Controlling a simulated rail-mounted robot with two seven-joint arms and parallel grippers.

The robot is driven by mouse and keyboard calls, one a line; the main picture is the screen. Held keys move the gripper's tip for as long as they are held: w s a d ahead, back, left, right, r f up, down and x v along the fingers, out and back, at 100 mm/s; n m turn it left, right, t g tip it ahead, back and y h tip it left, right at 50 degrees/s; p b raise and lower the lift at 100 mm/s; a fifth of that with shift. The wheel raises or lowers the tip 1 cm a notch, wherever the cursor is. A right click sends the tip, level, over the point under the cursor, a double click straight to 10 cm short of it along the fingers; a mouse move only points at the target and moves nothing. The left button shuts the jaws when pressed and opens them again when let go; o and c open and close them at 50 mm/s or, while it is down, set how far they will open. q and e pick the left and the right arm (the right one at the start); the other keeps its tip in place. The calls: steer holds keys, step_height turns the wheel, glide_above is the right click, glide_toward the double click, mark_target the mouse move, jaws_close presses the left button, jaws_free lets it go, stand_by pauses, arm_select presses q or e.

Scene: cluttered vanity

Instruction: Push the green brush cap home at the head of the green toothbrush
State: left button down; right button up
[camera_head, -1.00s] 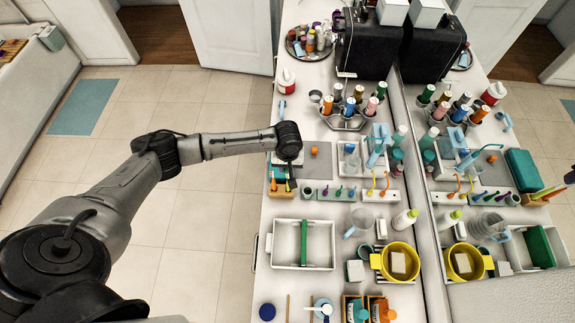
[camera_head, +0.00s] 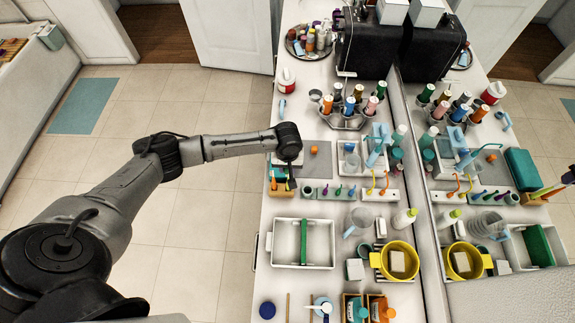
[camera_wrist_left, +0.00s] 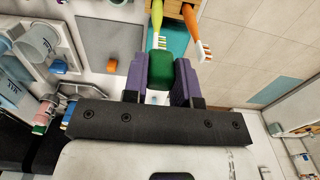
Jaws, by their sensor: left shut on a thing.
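My left gripper (camera_wrist_left: 159,72) is shut on the green brush cap (camera_wrist_left: 160,70), with one purple finger on each side of it. The green toothbrush (camera_wrist_left: 157,18) has a yellow-green handle and lies in line with the cap in the left wrist view. Its pale bristled head meets the edge of the cap there. I cannot tell how far the head is inside the cap. My right gripper is in neither view.
An orange toothbrush (camera_wrist_left: 197,38) lies close beside the green one. Both come from a wooden holder (camera_wrist_left: 176,8). In the head view an orange item (camera_head: 314,150) lies on a grey mat, and a white tray with a green divider (camera_head: 303,243) stands nearer. A mirror runs along the right.

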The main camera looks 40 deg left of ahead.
arm_select(q)
steer(key=shift+f, duration=1.4)
stand_by(0.6)
stand_by(0.6)
steer(key=shift+f, duration=0.1)
steer(key=c, duration=0.8)
jaws_free()
